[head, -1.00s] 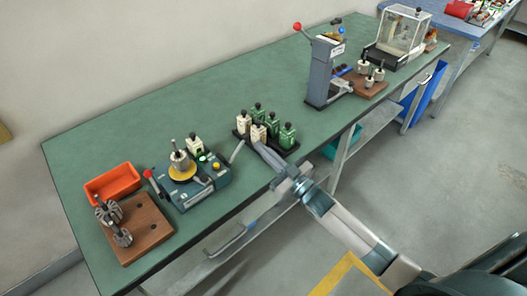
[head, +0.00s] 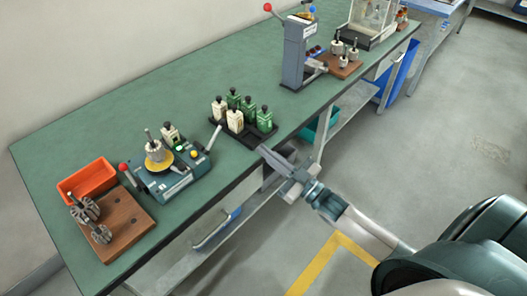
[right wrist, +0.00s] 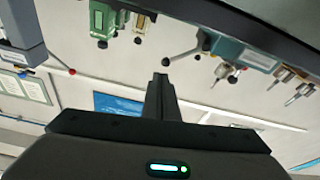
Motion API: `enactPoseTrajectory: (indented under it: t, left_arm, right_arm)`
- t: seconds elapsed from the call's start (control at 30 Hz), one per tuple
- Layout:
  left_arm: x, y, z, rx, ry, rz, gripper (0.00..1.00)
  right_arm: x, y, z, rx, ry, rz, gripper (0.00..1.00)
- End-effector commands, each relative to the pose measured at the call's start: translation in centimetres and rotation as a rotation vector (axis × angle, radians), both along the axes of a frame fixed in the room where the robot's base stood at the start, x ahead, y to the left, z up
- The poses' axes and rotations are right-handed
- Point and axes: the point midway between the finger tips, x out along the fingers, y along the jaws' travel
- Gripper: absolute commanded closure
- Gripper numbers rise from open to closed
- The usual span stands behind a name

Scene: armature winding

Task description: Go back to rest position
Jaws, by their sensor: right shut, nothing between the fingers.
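My right gripper (head: 264,151) is shut and empty in the head view, just off the front edge of the green workbench (head: 205,95). Its fingertips are close to the black tray (head: 268,130) of white and green bottle-like pieces, but apart from them. In the right wrist view, the closed fingers (right wrist: 161,78) point up the middle with nothing between them; the bench and its items appear upside down beyond. My left gripper is in neither view.
A winding device (head: 185,176) with a yellow disc, an orange bin (head: 88,178) and a brown block (head: 122,228) with armatures stand at left. A grey press (head: 295,52) stands further right. The floor in front is open.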

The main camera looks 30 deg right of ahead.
Motion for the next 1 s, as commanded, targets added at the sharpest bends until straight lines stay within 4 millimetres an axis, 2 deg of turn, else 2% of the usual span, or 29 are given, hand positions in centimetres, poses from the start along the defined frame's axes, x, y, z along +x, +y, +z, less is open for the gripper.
enactPoseTrajectory:
  t: [0.77,0.87,0.97,1.0]
  left_arm:
    - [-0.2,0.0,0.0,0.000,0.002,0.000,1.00]
    - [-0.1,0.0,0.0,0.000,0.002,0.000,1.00]
    - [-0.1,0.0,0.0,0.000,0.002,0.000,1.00]
    - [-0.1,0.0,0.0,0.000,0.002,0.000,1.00]
  right_arm:
    - [0.1,0.0,-0.2,0.000,0.004,-0.002,1.00]
    - [0.1,-0.2,-1.3,-0.002,0.025,-0.013,1.00]
    - [0.1,-0.5,-3.7,-0.009,0.070,-0.035,1.00]
    - [0.1,-0.6,-5.1,-0.012,0.096,-0.048,1.00]
